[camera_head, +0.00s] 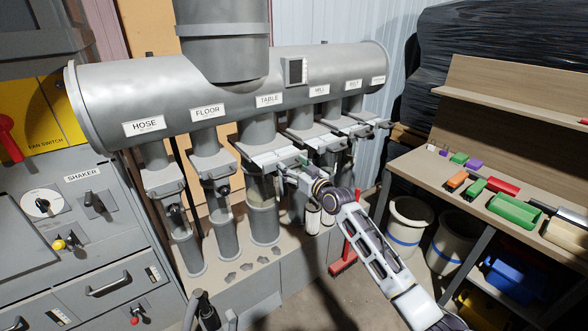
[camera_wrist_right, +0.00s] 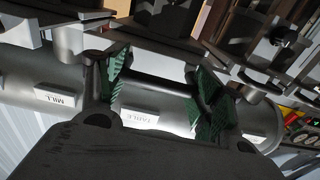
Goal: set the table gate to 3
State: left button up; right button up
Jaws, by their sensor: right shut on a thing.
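The table gate (camera_head: 262,160) is a slide with a pale plate on the duct drop below the TABLE label (camera_head: 268,100). Its scale numbers are too small to read. My right gripper (camera_head: 288,172) is at the front right end of this gate, shut on its handle. In the right wrist view the dark handle bar (camera_wrist_right: 158,88) spans between the green finger pads of my right gripper (camera_wrist_right: 160,90). The TABLE label shows upside down behind it. My left gripper is not in view.
Neighbouring gates sit close by: the floor gate (camera_head: 212,169) to the left and the mill gate (camera_head: 308,137) to the right. A workbench (camera_head: 430,180) with coloured trays stands at the right, with white buckets (camera_head: 408,222) below. The shaker cabinet (camera_head: 75,220) is at the left.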

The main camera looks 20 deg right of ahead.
jog(key=o, duration=1.2)
jog(key=shift+r, duration=0.15)
jog(key=shift+c, duration=0.2)
jog(key=o, duration=0.4)
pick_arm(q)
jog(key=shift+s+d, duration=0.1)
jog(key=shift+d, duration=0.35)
pick_arm(e)
jog(key=shift+v, duration=6.05)
